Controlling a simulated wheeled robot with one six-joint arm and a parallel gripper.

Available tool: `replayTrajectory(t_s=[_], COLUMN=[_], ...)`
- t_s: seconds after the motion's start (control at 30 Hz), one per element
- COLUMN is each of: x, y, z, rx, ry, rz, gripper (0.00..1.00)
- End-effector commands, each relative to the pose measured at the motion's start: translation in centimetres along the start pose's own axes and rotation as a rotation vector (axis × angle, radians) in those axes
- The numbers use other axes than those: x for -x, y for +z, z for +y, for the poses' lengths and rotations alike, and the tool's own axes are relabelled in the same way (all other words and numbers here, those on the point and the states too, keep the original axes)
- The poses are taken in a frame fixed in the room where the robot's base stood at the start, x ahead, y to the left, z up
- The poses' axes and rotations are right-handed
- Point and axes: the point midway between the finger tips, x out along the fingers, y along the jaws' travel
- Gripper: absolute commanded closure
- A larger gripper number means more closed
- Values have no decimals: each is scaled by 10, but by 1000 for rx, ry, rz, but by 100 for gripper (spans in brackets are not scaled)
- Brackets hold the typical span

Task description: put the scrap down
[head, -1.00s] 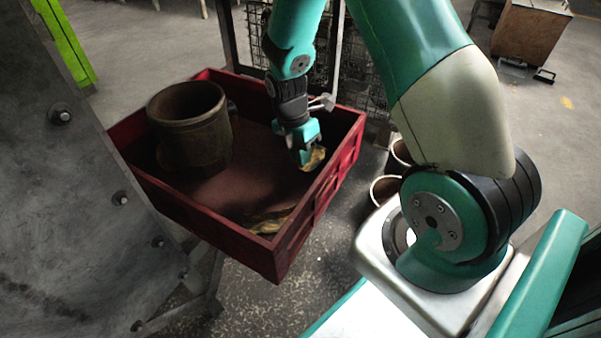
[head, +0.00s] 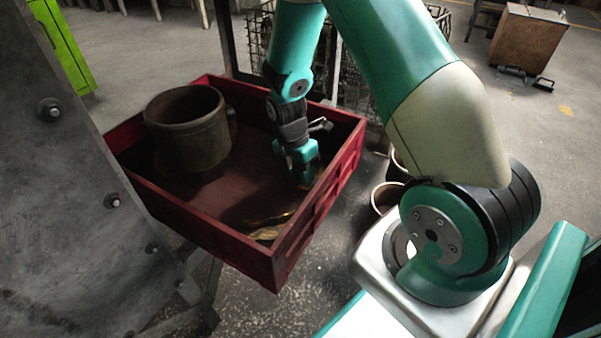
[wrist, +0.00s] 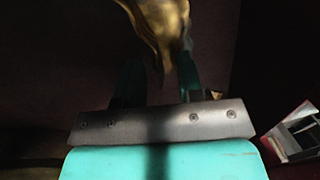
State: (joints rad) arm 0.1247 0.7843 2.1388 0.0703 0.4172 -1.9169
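A dull yellow-brown piece of scrap (wrist: 160,25) shows in the wrist view at the tips of my gripper (wrist: 158,75), its narrow end between the two teal fingers. In the head view my gripper (head: 304,182) points down inside the red crate (head: 215,228), near its right wall. It looks shut on the scrap, low over the crate floor. The scrap is mostly hidden there, and I cannot tell whether it touches the floor. Another yellowish scrap piece (head: 268,231) lies on the floor at the crate's near corner.
A large brown cylindrical pot (head: 190,135) stands in the crate's left part. The middle of the crate floor is clear. A grey bolted metal panel (head: 60,200) is at the left. Brown round containers (head: 384,197) stand outside the crate's right side.

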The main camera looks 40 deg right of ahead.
Motion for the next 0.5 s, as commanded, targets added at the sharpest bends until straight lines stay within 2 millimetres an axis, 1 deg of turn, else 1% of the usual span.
replayTrajectory(t_s=[0.13, 0.23, 0.37, 0.5], x=[4, 18, 46, 79], y=[0, 0, 0, 0], z=[0, 0, -1, -1], rx=[0, 0, 0, 0], ry=[1, 3, 4, 4], rz=[0, -1, -2, -2], gripper=[65, 65, 65, 65])
